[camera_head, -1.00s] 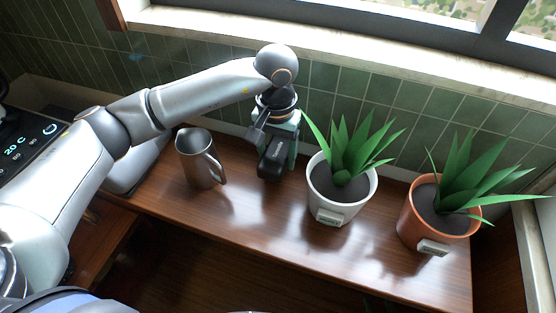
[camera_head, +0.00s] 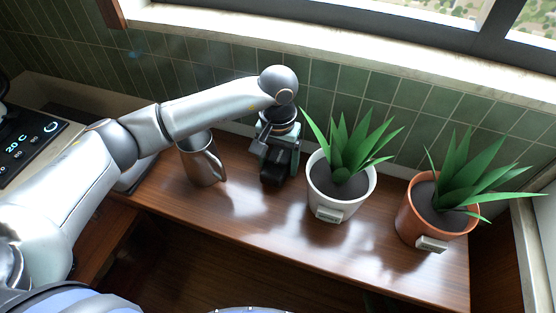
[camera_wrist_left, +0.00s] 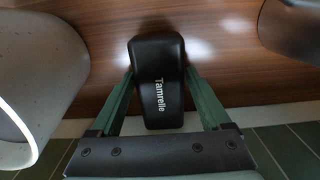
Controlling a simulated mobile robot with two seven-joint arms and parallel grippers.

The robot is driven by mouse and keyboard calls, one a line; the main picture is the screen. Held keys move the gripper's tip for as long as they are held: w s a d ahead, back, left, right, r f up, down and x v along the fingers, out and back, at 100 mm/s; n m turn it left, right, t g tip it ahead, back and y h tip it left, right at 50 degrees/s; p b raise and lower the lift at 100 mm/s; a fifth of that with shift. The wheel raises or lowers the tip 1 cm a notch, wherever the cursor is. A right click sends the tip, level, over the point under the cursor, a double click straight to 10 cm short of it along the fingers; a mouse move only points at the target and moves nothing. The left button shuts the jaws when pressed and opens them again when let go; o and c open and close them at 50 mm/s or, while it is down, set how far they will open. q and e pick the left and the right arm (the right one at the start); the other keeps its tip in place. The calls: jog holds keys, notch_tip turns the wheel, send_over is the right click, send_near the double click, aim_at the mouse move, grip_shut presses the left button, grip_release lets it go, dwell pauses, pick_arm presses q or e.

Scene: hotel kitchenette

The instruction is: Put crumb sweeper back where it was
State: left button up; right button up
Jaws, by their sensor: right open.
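The crumb sweeper, a small black block lettered "Tamrelle" (camera_wrist_left: 158,85), is between the green fingers of my left gripper in the left wrist view (camera_wrist_left: 159,75). The fingertips meet both its sides. In the head view my left gripper (camera_head: 279,165) points down over the wooden counter, with the dark sweeper (camera_head: 271,174) low at its front, partly hidden. It is at or just above the counter; I cannot tell whether it touches. My right gripper is not in view.
A metal pitcher (camera_head: 203,163) stands left of the gripper. A white pot (camera_head: 335,205) with a spiky plant stands close on the right, and a terracotta pot (camera_head: 416,226) farther right. The tiled wall (camera_head: 320,108) is behind. The counter's front (camera_head: 265,215) is clear.

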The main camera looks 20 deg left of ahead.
aim_at(278, 160)
pick_arm(q)
jog(key=shift+o, duration=1.1)
jog(key=shift+r, duration=0.1)
jog(key=shift+r+p, duration=0.25)
jog(key=shift+p, duration=0.05)
notch_tip(278, 160, up, 12)
jog(key=b, duration=0.1)
jog(key=shift+f+b, duration=0.15)
jog(key=shift+b, duration=0.15)
jog(key=shift+s+f, duration=0.1)
